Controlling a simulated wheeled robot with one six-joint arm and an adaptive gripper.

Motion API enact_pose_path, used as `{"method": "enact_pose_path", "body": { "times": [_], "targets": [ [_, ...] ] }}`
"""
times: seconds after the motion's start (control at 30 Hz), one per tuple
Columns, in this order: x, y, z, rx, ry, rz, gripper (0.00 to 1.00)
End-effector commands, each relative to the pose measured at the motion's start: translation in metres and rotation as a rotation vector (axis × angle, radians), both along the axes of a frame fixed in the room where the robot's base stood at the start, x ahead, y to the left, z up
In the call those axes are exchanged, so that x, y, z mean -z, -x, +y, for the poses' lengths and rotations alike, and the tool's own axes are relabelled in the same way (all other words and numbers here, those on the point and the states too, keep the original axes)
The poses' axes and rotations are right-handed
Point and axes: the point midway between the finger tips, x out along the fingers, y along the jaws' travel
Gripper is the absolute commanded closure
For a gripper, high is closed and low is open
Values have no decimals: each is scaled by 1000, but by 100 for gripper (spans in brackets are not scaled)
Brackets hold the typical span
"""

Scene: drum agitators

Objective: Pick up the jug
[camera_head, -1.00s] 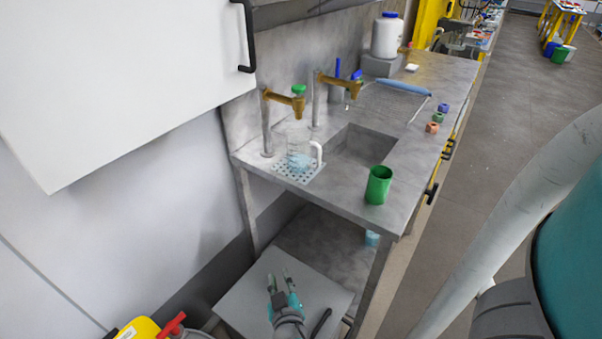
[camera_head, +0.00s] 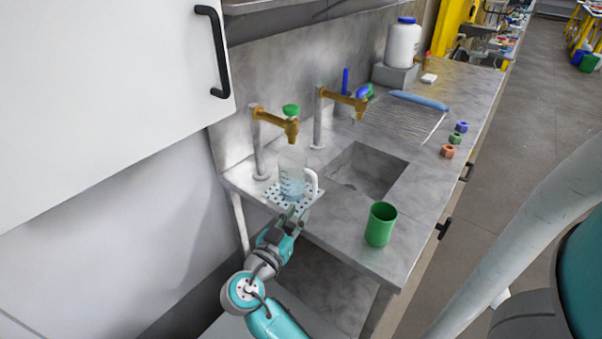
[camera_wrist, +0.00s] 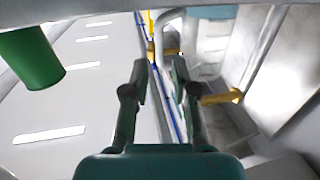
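The jug (camera_head: 291,180) is clear with pale blue liquid low in it and a white handle on its right. It stands upright on a perforated drip plate (camera_head: 273,194) under the green-topped brass tap (camera_head: 291,118). My gripper (camera_head: 296,212) is at the counter's front edge, just in front of the jug and pointing toward it. In the wrist view, my gripper's two fingers (camera_wrist: 161,72) are apart with a gap between them. The jug's white handle (camera_wrist: 161,38) shows beyond the gap. Whether a finger touches the jug is unclear.
A green cup (camera_head: 381,223) stands on the counter to the right; it also shows in the wrist view (camera_wrist: 33,60). A sink basin (camera_head: 366,168) lies behind it. A second brass tap (camera_head: 345,98) stands behind the jug. A white cabinet (camera_head: 110,90) overhangs at left.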

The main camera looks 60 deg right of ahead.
Motion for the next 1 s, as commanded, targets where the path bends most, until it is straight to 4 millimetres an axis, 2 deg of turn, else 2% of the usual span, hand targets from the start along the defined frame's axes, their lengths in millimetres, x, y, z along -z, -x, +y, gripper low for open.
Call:
{"method": "enact_pose_path", "body": {
  "times": [0.3,0.57,0.83,1.0],
  "targets": [
    [0,-5,-41,3,-1,-1,73],
    [0,-8,-57,1,-1,-1,73],
    [-2,-11,-93,3,-1,-1,73],
    [-2,-14,-104,1,0,0,73]
  ]
}}
